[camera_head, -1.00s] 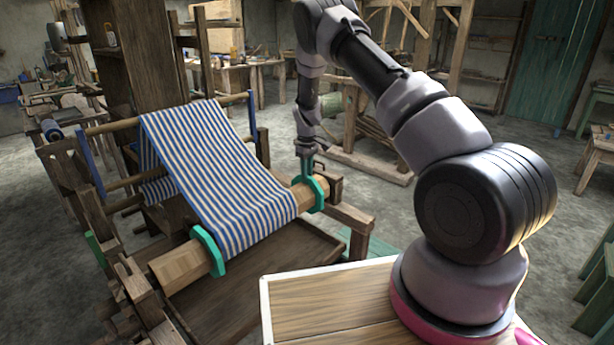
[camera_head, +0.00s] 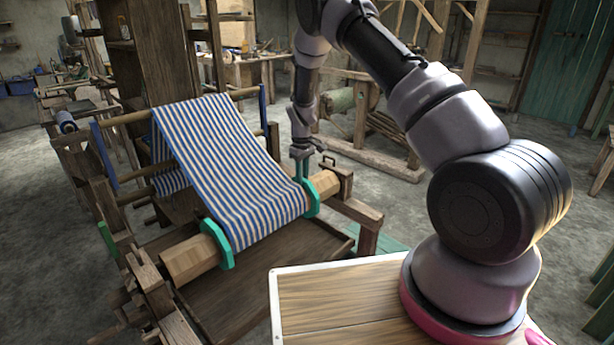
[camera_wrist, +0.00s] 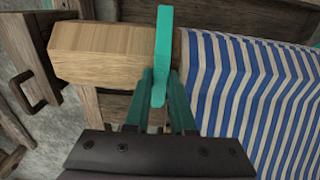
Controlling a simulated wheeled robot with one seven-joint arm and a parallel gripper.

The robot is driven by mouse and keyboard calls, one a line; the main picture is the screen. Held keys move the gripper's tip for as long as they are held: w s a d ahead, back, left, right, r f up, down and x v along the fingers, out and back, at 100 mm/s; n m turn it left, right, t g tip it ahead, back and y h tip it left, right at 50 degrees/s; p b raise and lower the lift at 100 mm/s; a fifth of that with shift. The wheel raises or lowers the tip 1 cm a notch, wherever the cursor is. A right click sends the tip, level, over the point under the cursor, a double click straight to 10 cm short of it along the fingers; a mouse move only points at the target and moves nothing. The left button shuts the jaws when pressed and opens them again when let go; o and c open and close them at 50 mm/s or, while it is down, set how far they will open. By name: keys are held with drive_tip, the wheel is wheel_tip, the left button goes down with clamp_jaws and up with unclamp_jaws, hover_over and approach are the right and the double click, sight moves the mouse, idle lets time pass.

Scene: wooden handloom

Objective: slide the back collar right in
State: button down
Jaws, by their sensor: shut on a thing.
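Two teal collars ride on the wooden beam (camera_head: 188,260) that carries the blue-and-white striped cloth (camera_head: 235,170). The far right collar (camera_head: 313,203) stands upright around the beam, right by the cloth's right edge. My gripper (camera_head: 301,176) reaches down from above and is shut on this collar. In the wrist view the collar (camera_wrist: 162,45) sits between the fingers (camera_wrist: 159,92), with a narrow gap to the cloth (camera_wrist: 235,85) and bare beam (camera_wrist: 100,52) on its other side. The near left collar (camera_head: 217,243) stands at the cloth's left edge. The collar's underside is hidden.
Loom frame posts and rails (camera_head: 355,210) surround the right beam end. A dark wooden tray-like panel (camera_head: 250,285) lies below the beam. Blue upright pieces (camera_head: 103,155) stand at the back rod's ends. Open floor (camera_head: 395,215) lies to the right.

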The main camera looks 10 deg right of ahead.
drive_tip(key=shift+s+a, duration=0.15)
drive_tip(key=shift+a, duration=0.1)
drive_tip(key=c, duration=0.8)
unclamp_jaws()
drive_tip(key=shift+o, duration=0.2)
drive_tip(key=shift+r, duration=0.1)
drive_tip(key=shift+r, duration=0.3)
wheel_tip(320, 180, up, 10)
drive_tip(key=shift+r, duration=0.1)
